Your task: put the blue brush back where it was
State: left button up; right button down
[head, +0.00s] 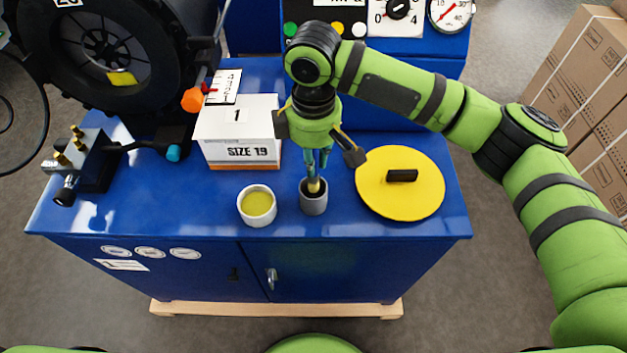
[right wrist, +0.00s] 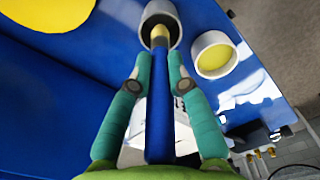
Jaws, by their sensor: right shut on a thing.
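The blue brush (right wrist: 158,105) has a long blue handle and a yellowish tip. My right gripper (right wrist: 157,75) is shut on its handle, with a finger on each side. In the head view my right gripper (head: 318,160) hangs over the front of the blue bench and hides most of the brush. The brush points down, its tip at the mouth of a grey cup (head: 314,205); how deep it reaches I cannot tell. The cup also shows in the right wrist view (right wrist: 172,14). My left gripper is not in view.
A white pot with yellow contents (head: 257,206) stands just left of the cup. A yellow disc with a black handle (head: 400,184) lies to the right. A white SIZE 19 box (head: 237,130) stands behind left. The blue bench's (head: 120,215) front edge is close.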

notch_tip(320, 180, down, 6)
jog(key=shift+p, duration=0.6)
jog(key=c, duration=1.2)
grip_release()
notch_tip(320, 180, up, 12)
jog(key=shift+r+b, duration=0.1)
jog(key=shift+b, duration=1.1)
